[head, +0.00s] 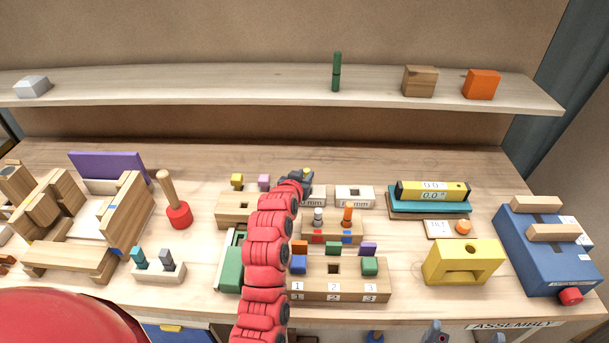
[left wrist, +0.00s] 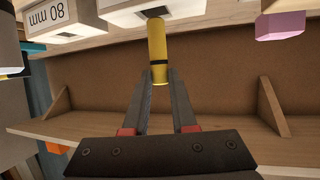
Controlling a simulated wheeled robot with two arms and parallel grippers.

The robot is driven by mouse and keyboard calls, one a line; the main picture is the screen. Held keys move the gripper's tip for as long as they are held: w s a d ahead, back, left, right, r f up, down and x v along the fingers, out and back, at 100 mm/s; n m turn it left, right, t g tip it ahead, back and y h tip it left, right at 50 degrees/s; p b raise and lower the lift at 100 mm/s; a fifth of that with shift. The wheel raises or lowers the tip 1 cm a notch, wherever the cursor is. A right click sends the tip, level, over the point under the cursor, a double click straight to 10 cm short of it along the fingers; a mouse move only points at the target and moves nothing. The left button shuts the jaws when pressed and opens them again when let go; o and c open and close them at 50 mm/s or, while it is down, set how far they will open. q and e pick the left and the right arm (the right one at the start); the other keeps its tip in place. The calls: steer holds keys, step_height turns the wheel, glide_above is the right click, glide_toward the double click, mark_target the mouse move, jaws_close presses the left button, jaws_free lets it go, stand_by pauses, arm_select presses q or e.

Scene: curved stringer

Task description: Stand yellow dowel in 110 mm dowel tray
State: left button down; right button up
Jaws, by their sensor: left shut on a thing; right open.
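The yellow dowel (left wrist: 157,50) is between the fingers of my left gripper (left wrist: 160,100), which is shut on it. In the left wrist view, its far end meets the dark opening of a white-fronted wooden tray (left wrist: 185,8); I cannot tell how deep it sits. In the head view, my left gripper (head: 302,178) is over this tray (head: 316,196), with only a bit of yellow dowel (head: 306,171) showing. Only "mm" of that tray's label is readable. A tray marked 80 mm (left wrist: 60,22) stands beside it, at right in the head view (head: 354,196). My right gripper is not in view.
A peg block (head: 333,232) and a numbered block (head: 340,280) stand in front, close to my red arm. A shelf (head: 240,86) runs behind.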

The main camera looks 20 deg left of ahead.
arm_select(q)
steer(key=shift+f+b, duration=1.3)
steer(key=shift+f, duration=0.8)
steer(key=c, duration=0.6)
jaws_free()
steer(key=shift+c, duration=0.2)
steer(key=shift+s+r, duration=0.1)
steer(key=shift+s, duration=0.35)
steer(key=p+v, duration=0.6)
steer(key=v, duration=1)
steer(key=shift+s+r, duration=0.2)
steer(key=shift+r, duration=0.05)
